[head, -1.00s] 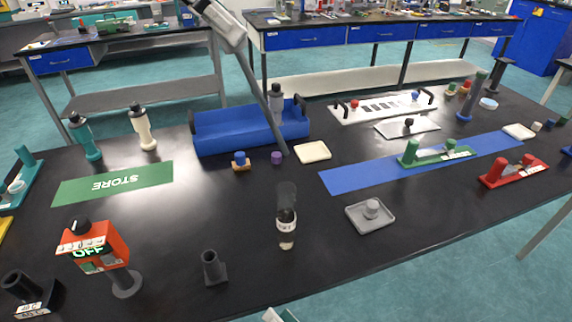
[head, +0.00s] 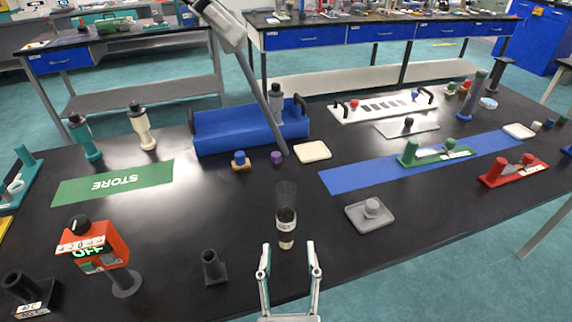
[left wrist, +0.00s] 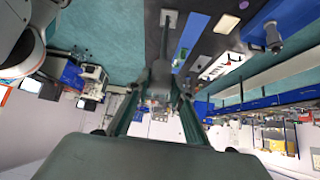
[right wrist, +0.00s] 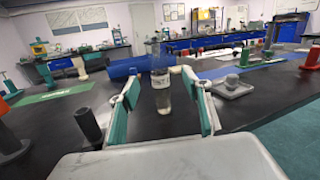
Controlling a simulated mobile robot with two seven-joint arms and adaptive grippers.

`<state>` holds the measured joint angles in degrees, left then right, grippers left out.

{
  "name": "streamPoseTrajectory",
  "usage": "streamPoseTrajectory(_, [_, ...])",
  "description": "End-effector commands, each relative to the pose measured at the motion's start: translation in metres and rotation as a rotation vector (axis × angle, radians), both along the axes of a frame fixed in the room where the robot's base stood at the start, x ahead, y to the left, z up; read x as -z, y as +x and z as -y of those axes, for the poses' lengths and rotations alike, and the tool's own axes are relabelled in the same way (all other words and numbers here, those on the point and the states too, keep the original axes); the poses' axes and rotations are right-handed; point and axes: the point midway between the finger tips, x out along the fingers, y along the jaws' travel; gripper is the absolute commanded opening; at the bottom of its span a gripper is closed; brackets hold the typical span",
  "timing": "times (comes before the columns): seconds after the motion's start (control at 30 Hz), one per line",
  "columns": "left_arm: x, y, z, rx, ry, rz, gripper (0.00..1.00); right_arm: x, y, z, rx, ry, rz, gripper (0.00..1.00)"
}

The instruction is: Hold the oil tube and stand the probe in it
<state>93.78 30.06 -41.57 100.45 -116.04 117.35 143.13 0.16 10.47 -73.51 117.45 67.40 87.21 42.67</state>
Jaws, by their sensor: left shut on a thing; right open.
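The oil tube (head: 286,225), clear with a white label and a dark band, stands upright on the black table. It also shows in the right wrist view (right wrist: 162,92). My right gripper (head: 288,246) is open at the tube's near side, fingers on either side of it in the picture; I cannot tell whether they touch it. My left gripper (head: 238,48) is high at the upper left, shut on the probe, whose long grey rod (head: 263,98) slants down to the right. The rod also shows in the left wrist view (left wrist: 165,38). Its lower end is away from the tube.
A dark socket block (head: 213,267) and an orange device (head: 95,245) stand left of the tube. A grey tray (head: 358,222) lies to its right. A blue rack (head: 215,130) is behind, near the rod. The table around the tube is clear.

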Motion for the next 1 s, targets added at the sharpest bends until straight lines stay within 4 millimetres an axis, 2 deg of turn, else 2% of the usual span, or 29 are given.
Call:
streamPoseTrajectory(0.17, [0.000,0.000,0.000,0.000,0.000,0.000,0.01,0.009,-0.001,-0.005,0.004,0.084,-0.065,0.48])
streamPoseTrajectory(0.33, [0.000,0.000,0.000,0.000,0.000,0.000,0.01,0.011,0.011,-0.005,0.007,0.093,-0.074,0.48])
streamPoseTrajectory(0.8, [0.000,0.000,0.000,0.000,0.000,0.000,0.01,0.010,0.090,-0.005,0.007,0.088,-0.071,0.48])
streamPoseTrajectory(1.0, [0.000,0.000,0.000,0.000,0.000,0.000,0.01,0.011,0.111,-0.005,0.006,0.089,-0.073,0.48])
